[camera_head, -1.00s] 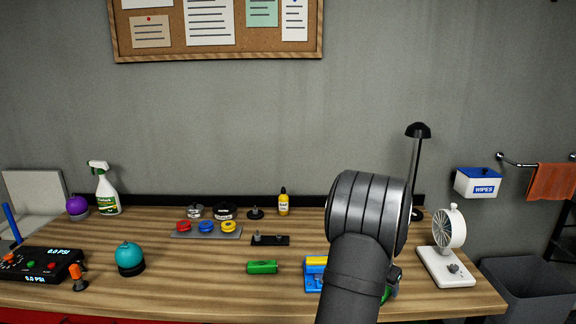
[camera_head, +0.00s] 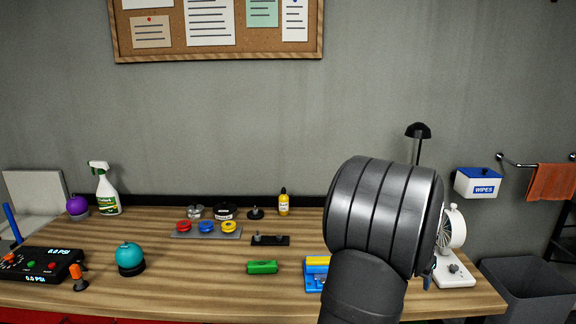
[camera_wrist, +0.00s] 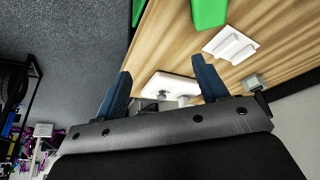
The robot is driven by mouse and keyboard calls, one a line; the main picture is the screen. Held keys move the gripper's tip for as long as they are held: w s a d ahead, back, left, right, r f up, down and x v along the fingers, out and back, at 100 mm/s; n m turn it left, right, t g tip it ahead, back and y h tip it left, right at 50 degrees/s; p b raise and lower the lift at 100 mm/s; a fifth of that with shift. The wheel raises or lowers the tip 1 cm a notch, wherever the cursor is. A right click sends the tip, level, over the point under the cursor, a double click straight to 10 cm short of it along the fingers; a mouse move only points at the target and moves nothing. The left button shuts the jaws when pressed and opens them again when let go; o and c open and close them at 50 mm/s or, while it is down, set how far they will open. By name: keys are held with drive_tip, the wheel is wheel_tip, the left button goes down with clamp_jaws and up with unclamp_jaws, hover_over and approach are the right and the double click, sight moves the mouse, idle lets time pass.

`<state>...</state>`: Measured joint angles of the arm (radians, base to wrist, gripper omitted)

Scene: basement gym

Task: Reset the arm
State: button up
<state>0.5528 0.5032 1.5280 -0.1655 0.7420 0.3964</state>
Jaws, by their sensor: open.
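My arm rises at the right of the head view and hides part of the bench behind it; the gripper itself is mostly hidden there. In the wrist view my gripper (camera_wrist: 163,85) shows two blue fingers spread wide apart, with nothing between them. Beyond the fingers lies the white base of the fan (camera_wrist: 172,86), close to the bench edge. In the head view the white fan (camera_head: 455,228) stands at the right end of the wooden bench (camera_head: 190,275), partly covered by my arm.
A green block (camera_head: 262,267) and a blue-yellow item (camera_head: 316,270) lie left of my arm. A black lamp (camera_head: 418,131) stands behind it. A grey bin (camera_head: 530,290) is right of the bench. In the wrist view a green object (camera_wrist: 208,12) and white piece (camera_wrist: 231,44) lie on the bench.

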drive_tip(key=w+a+r+m+g, duration=0.1)
drive_tip(key=w+a+m, duration=0.3)
drive_tip(key=w+a, duration=0.5)
drive_tip(key=w+a+r+m+g+h, duration=0.1)
drive_tip(key=w+a+m, duration=0.4)
drive_tip(key=a, duration=1.2)
drive_tip(key=w+g, duration=0.1)
drive_tip(key=w, duration=0.3)
drive_tip(key=shift+w+r, duration=0.2)
drive_tip(key=shift+r, duration=0.2)
